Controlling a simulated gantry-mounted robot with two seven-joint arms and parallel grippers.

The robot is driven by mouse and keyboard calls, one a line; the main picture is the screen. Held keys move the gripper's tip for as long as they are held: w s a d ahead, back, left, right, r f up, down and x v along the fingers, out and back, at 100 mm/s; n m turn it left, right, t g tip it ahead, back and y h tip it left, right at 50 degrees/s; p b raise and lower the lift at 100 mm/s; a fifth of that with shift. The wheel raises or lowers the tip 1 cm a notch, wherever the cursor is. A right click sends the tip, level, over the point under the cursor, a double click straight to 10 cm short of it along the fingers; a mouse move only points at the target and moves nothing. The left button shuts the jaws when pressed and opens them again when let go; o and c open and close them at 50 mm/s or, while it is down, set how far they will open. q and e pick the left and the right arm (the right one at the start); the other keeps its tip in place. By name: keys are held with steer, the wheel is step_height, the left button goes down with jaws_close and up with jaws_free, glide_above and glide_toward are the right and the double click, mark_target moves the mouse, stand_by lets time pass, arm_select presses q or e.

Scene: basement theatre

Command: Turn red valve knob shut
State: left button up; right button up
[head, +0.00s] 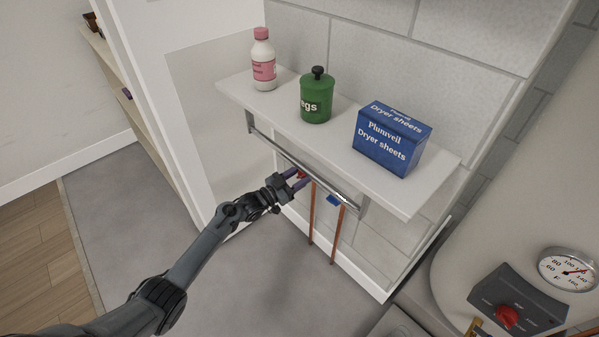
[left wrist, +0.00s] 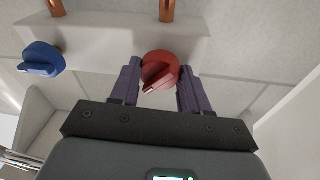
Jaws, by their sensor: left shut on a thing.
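The red valve knob (head: 302,174) is under the wall shelf, mostly hidden by the gripper and the rail in the head view. In the left wrist view the round red knob (left wrist: 159,70) with a raised grip bar sits between the two purple fingers. My left gripper (head: 296,180) is shut on it, one finger on each side. The grip bar looks slightly slanted in the wrist view. My right gripper is not in view.
A blue knob (head: 334,199) sits just right of the red one. Two copper pipes (head: 312,220) run down the wall. A metal rail (head: 300,168) hangs under the white shelf (head: 235,88), which holds a bottle, green jar and blue box. A heater with another red dial (head: 508,317) stands right.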

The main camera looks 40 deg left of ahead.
arm_select(q)
steer(key=n+p, duration=0.1)
steer(key=n, duration=0.1)
steer(key=n+p, duration=0.1)
steer(key=n, duration=0.2)
steer(key=shift+t+y, duration=0.3)
steer(key=shift+y, duration=0.1)
steer(key=shift+f+n+y+p, duration=0.1)
steer(key=shift+n+y+p, duration=0.65)
steer(key=shift+n, duration=1.55)
steer(key=o, duration=1)
steer(key=shift+o, duration=0.2)
steer(key=shift+s, duration=0.15)
